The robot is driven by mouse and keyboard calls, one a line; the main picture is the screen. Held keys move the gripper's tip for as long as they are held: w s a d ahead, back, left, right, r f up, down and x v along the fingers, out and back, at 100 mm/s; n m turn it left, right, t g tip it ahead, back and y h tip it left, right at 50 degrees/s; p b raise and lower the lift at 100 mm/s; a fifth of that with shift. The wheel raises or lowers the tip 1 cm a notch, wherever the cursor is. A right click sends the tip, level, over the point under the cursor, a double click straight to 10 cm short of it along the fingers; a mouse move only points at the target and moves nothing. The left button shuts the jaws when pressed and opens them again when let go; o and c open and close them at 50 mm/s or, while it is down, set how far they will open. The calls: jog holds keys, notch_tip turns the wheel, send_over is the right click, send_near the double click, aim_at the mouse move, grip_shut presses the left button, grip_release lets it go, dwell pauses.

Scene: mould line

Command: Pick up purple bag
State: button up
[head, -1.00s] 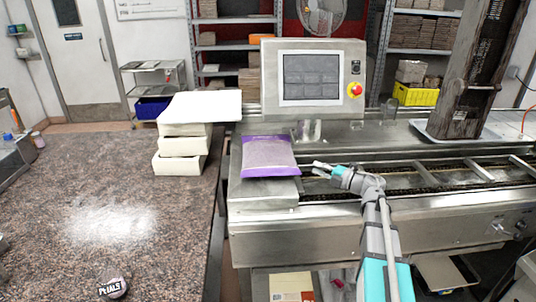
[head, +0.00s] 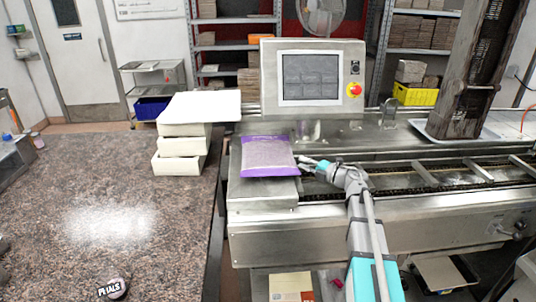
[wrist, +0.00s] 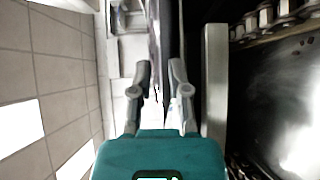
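The purple bag (head: 267,157), with a pale printed face, lies flat on the steel plate at the left end of the machine in the head view. My gripper (head: 302,164) is at the bag's right edge, pointing left at it. In the wrist view, my gripper (wrist: 160,68) has its two fingers apart, and a thin, dark edge of the bag (wrist: 155,32) appears ahead, in line with the gap. I cannot tell whether the fingers touch the bag. Most of the bag's underside is hidden.
A control panel (head: 311,80) with a red button stands behind the bag. White stacked trays (head: 180,145) stand to the left on the granite counter (head: 110,190). The conveyor rails (head: 430,178) run to the right. The counter's middle is clear.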

jog(key=shift+x, duration=1.85)
grip_shut()
